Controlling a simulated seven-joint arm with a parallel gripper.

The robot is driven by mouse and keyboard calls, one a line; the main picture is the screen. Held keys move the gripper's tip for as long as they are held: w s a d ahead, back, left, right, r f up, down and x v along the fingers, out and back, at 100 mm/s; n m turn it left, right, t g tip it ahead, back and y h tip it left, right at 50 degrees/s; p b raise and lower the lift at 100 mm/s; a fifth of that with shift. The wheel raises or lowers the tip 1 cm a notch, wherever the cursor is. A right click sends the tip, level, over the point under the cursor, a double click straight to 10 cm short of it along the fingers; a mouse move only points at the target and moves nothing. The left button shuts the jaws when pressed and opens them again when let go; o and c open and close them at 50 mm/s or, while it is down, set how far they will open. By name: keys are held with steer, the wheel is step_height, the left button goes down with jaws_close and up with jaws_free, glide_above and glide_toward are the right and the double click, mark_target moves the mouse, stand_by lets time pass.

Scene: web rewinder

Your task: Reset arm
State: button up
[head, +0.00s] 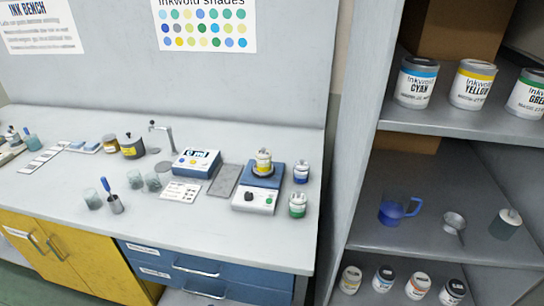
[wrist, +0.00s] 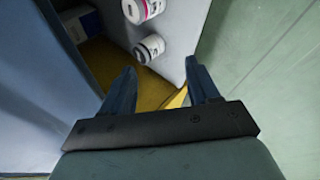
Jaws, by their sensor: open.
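My gripper (wrist: 160,88) shows in the wrist view with its two dark fingers spread apart, open and with nothing between them. Beyond the fingers are two small containers, one with a pink-red label (wrist: 142,10) and one with a dark label (wrist: 150,48), on a pale surface. They are apart from the fingers. My arm and gripper do not show in the head view.
A shelf unit (head: 355,150) with labelled cans, including cyan (head: 416,84), stands at right.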

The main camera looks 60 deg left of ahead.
steer(key=w+d+f+n+t+h, duration=0.1)
steer(key=w+d+f+h, duration=0.2)
steer(key=w+d+f, duration=0.4)
steer(key=w+d+f+n+t+h, duration=0.1)
steer(key=w+d+f+h, duration=0.3)
steer(key=w+d, duration=0.55)
steer(key=w+d+m+g+h, duration=0.1)
steer(key=w+d+m+h, duration=0.1)
steer(key=w+d+m, duration=0.65)
steer(key=w+d+m+h, duration=0.15)
steer(key=w+d, duration=0.35)
steer(key=d, duration=0.8)
steer(key=d+r+m+g+h, duration=0.1)
steer(key=d+r+m+g, duration=0.3)
steer(key=d, duration=0.7)
steer(key=d+r+m+g+h, duration=0.1)
steer(key=d+m, duration=0.5)
steer(key=d, duration=0.5)
steer(key=s+d+r+m+g+y, duration=0.2)
steer(key=s+d+r+m, duration=0.2)
steer(key=s+d+m, duration=0.1)
steer(key=s+d+r+m+g+y, duration=0.2)
steer(key=s+d+r+m+g, duration=0.1)
steer(key=d+m, duration=0.5)
steer(key=shift+s+d+r+g, duration=0.3)
steer(key=shift+s+d+r, duration=0.2)
steer(key=shift+s+r, duration=0.6)
